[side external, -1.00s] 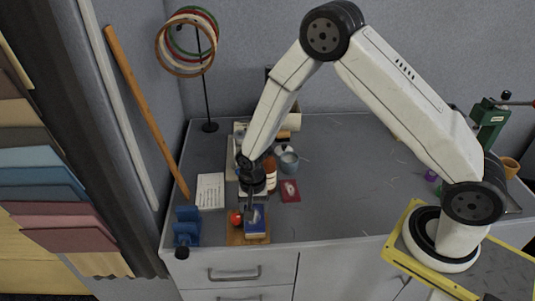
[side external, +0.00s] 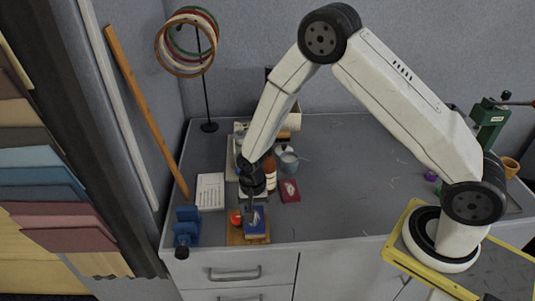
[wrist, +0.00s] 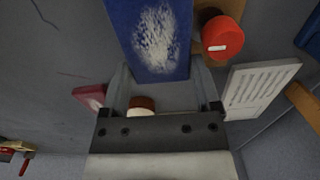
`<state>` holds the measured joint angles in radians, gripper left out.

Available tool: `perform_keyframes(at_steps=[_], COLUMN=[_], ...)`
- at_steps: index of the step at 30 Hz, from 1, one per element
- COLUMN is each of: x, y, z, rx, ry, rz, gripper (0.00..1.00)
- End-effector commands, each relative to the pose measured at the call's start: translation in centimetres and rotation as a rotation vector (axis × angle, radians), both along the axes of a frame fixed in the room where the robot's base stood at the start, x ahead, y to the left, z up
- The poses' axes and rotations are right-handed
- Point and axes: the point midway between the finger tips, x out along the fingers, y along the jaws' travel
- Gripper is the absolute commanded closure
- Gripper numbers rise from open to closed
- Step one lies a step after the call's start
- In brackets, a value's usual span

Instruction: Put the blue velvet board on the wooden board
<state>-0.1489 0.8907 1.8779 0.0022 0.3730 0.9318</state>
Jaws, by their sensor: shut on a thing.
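The blue velvet board (side external: 256,224) is a small blue slab with a pale, speckled patch, clear in the wrist view (wrist: 155,40). My gripper (side external: 252,210) is shut on its near end, with a finger at each side edge in the wrist view (wrist: 162,68). The wooden board (side external: 236,238) is brown and lies at the table's front edge. The blue board is over its right part; I cannot tell whether they touch. A strip of the wooden board shows beside the blue board in the wrist view (wrist: 206,12).
A red-topped object (side external: 236,218) is at the wooden board's left, close beside the blue board. A blue stand (side external: 187,226) is farther left. A white printed card (side external: 210,191) and a dark red booklet (side external: 290,190) lie behind. Several containers crowd the back. The table's right is mostly clear.

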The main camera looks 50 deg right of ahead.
Motion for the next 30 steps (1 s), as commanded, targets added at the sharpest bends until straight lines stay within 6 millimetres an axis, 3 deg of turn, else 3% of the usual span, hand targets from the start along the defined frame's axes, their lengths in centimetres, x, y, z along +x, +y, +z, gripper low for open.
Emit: perform_keyframes(at_steps=[9, 10, 12, 23, 30], x=[0.0, 0.0, 0.0, 0.0, 0.1], y=[0.0, 0.0, 0.0, 0.0, 0.0], z=[-0.3, -0.3, -0.3, 0.0, 1.4], rx=[0.000, 0.000, 0.000, 0.000, 0.001], ry=[0.000, 0.000, 0.000, 0.000, -0.002], rz=[0.000, 0.000, 0.000, 0.000, 0.000], gripper=[0.79, 0.17, 0.00, 0.00, 0.00])
